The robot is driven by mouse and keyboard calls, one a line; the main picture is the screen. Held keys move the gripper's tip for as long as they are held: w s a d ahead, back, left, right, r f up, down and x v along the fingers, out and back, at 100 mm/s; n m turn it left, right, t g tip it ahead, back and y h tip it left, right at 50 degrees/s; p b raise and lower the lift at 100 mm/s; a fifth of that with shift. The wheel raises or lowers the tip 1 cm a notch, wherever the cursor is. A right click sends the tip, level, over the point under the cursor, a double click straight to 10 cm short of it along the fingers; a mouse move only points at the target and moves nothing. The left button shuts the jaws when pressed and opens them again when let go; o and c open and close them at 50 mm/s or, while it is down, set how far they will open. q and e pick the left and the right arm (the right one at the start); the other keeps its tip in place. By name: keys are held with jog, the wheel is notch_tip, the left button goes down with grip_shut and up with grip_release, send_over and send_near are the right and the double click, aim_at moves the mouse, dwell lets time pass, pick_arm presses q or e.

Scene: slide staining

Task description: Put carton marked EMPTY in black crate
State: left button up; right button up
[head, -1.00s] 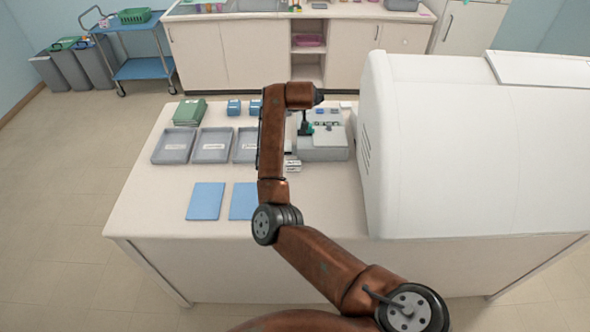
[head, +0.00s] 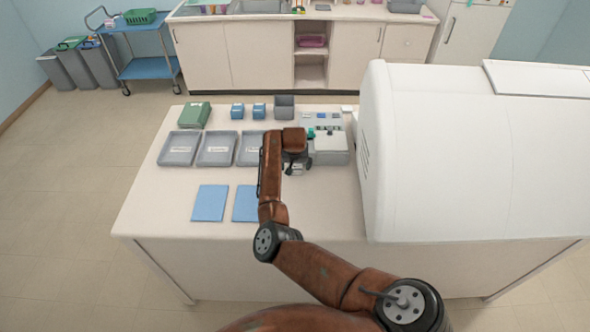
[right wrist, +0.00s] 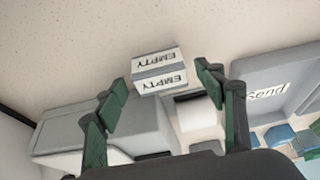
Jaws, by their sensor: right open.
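The carton marked EMPTY (right wrist: 160,76) is a small grey and white box in the right wrist view, with the word on two of its faces. It rests on the table top. My right gripper (right wrist: 162,88) is open, with its green-black fingers apart on either side of the carton; I cannot tell whether they touch it. In the head view my right gripper (head: 297,164) is beside the grey instrument and mostly covers the carton. A dark grey open box (head: 284,106) stands at the table's back; I cannot tell if it is the black crate. My left gripper is out of view.
Grey labelled trays (head: 217,150), blue mats (head: 209,203), a green stack (head: 194,115) and small blue boxes (head: 238,111) lie to the left. The grey instrument (head: 331,147) and a large white machine (head: 450,150) stand to the right.

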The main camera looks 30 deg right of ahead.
jog(key=shift+w+d+f, duration=0.1)
jog(key=shift+w+f, duration=0.1)
jog(key=shift+f, duration=0.3)
jog(key=shift+c, duration=0.7)
jog(key=c, duration=0.8)
jog(key=shift+o, duration=0.2)
jog(key=shift+r, duration=0.1)
